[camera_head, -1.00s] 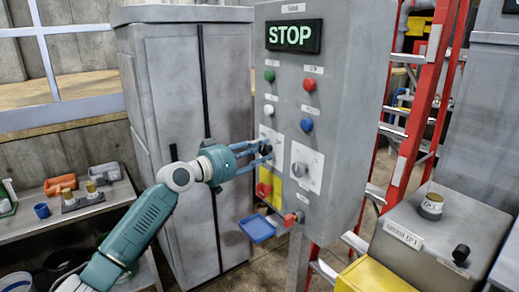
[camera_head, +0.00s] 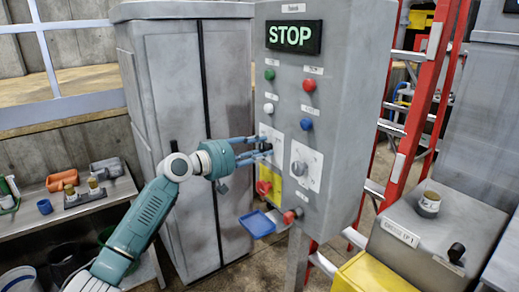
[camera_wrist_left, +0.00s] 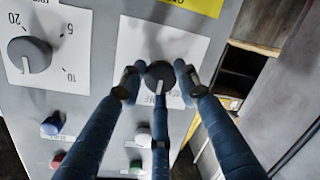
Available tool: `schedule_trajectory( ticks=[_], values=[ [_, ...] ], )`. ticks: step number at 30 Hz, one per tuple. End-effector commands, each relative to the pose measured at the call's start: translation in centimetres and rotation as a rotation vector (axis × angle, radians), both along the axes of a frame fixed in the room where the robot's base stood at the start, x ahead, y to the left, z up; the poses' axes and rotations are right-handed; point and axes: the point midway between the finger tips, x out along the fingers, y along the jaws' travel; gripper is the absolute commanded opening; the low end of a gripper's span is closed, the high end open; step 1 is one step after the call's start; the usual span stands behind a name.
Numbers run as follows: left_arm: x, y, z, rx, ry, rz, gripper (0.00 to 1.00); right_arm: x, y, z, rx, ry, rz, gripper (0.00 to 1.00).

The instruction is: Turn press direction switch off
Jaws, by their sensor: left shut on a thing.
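The press direction switch is a dark rotary knob (camera_wrist_left: 160,77) on a white plate (camera_wrist_left: 150,45) in the left wrist view. In the head view the plate sits on the left half of the grey control panel (camera_head: 337,110), and fingers partly hide the knob. My left gripper (camera_head: 262,148) reaches the panel from the left. In the left wrist view its blue fingers (camera_wrist_left: 160,90) close around the knob. The plate's lettering is partly covered, so I cannot read the switch position. My right gripper is not in view.
A second knob (camera_head: 299,169) on a white plate is just right of the switch. Green, red, white and blue buttons sit above, with a lit STOP sign (camera_head: 294,37). A red button (camera_head: 264,187) on yellow and a blue tray (camera_head: 257,223) are below. A red ladder (camera_head: 420,110) stands right.

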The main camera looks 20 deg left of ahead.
Motion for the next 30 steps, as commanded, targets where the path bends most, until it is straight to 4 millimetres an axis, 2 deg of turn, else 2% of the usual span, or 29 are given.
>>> schedule_trajectory(
  ticks=[7, 8, 10, 22, 30],
  values=[
    [0.0, 0.1, 0.1, 0.000, -0.002, 0.002, 0.06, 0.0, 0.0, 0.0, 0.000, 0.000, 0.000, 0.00],
    [0.0, 0.1, 0.1, 0.000, -0.002, 0.002, 0.38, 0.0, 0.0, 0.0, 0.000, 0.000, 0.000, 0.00],
    [0.0, 0.1, 0.1, 0.000, -0.002, 0.002, 0.50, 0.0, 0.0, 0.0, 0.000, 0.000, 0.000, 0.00],
    [-0.6, 0.5, 0.1, 0.002, -0.002, 0.002, 0.50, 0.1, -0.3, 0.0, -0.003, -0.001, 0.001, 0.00],
    [-5.0, 3.4, 0.5, 0.005, -0.001, 0.003, 0.50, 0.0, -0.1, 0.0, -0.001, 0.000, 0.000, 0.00]
  ],
)
